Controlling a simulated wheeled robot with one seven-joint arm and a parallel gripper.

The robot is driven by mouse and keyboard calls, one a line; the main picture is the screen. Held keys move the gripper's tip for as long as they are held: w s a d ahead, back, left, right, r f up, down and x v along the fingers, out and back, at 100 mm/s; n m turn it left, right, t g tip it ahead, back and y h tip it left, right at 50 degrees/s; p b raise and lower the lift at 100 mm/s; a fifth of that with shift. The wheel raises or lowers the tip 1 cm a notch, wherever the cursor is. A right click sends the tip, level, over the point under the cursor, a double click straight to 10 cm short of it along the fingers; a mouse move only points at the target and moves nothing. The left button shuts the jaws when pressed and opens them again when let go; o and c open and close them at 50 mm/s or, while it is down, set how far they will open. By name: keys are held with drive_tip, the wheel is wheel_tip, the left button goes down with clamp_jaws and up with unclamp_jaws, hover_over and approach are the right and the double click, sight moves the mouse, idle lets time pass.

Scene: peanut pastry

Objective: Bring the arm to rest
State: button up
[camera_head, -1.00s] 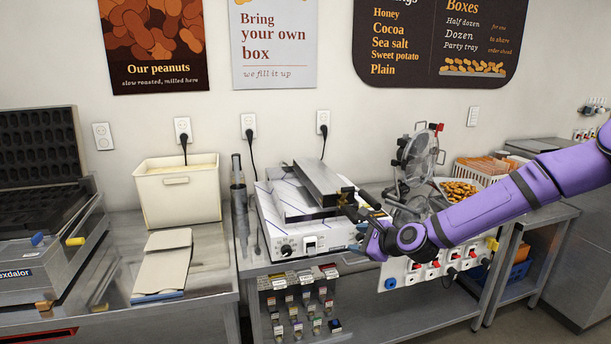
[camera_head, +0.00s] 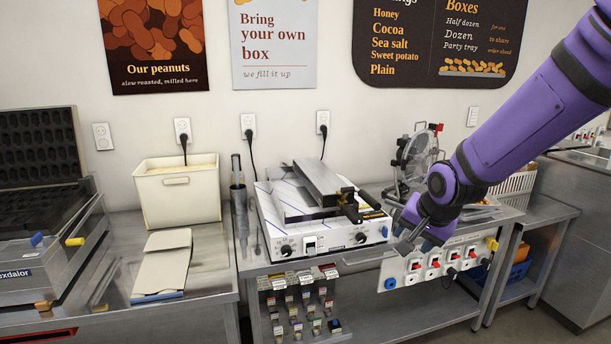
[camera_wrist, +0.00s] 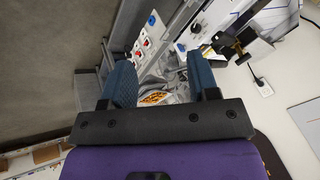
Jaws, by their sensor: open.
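My purple arm comes in from the upper right of the head view. My gripper (camera_head: 411,229) hangs in front of the right part of the bench, above the panel of switches, apart from the white machine. In the wrist view my gripper (camera_wrist: 160,82) shows two blue-padded fingers set wide apart. Nothing is held between them; a tray of peanut pieces (camera_wrist: 154,98) shows beyond, in the gap.
The white machine (camera_head: 330,232) with a metal block and dark handle stands left of my gripper. A switch panel (camera_head: 432,262) hangs on the bench front. A clear-disc device (camera_head: 418,155) and white basket (camera_head: 515,190) stand behind my arm.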

drive_tip(key=s+d+r+n, duration=0.2)
drive_tip(key=s+r, duration=0.3)
drive_tip(key=s, duration=0.3)
drive_tip(key=s+d+r+n+h, duration=0.1)
drive_tip(key=s+d+r+n, duration=0.1)
drive_tip(key=s, duration=0.7)
drive_tip(key=s+d+r+n, duration=0.2)
drive_tip(key=s+d+r, duration=0.1)
drive_tip(key=s+r, duration=0.4)
drive_tip(key=shift+s+d+r+n, duration=0.25)
drive_tip(key=shift+s+r+n, duration=0.1)
drive_tip(key=shift+s, duration=0.65)
